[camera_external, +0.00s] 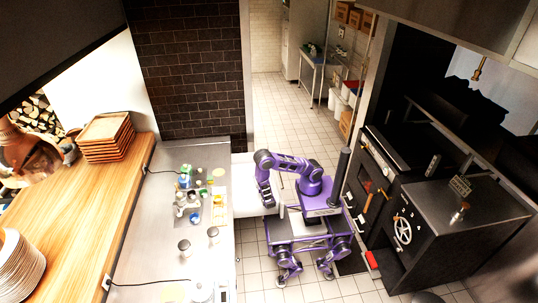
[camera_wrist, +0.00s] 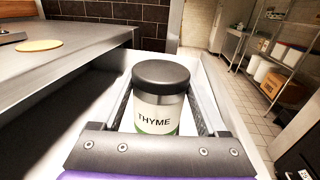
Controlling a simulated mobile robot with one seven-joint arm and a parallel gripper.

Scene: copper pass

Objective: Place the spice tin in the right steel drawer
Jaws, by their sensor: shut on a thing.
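The spice tin (camera_wrist: 160,107), a jar with a black lid and a white-and-green label reading THYME, is between the fingers of my gripper (camera_wrist: 160,112) in the wrist view. My gripper is shut on it and the tin is upright. The pale walls of an open steel drawer (camera_wrist: 232,108) surround the tin and fingers. I cannot tell whether the tin touches the drawer floor. In the external view, my gripper (camera_external: 268,199) is over the pulled-out drawer (camera_external: 243,175) at the counter's right side; the tin is too small to make out there.
The steel counter (camera_external: 165,215) beside the drawer bears several jars and small containers (camera_external: 192,200). A round tan disc (camera_wrist: 38,45) lies on the counter in the wrist view. A dark stove (camera_external: 440,230) stands on the right. Tiled floor (camera_external: 290,115) is clear toward the back.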

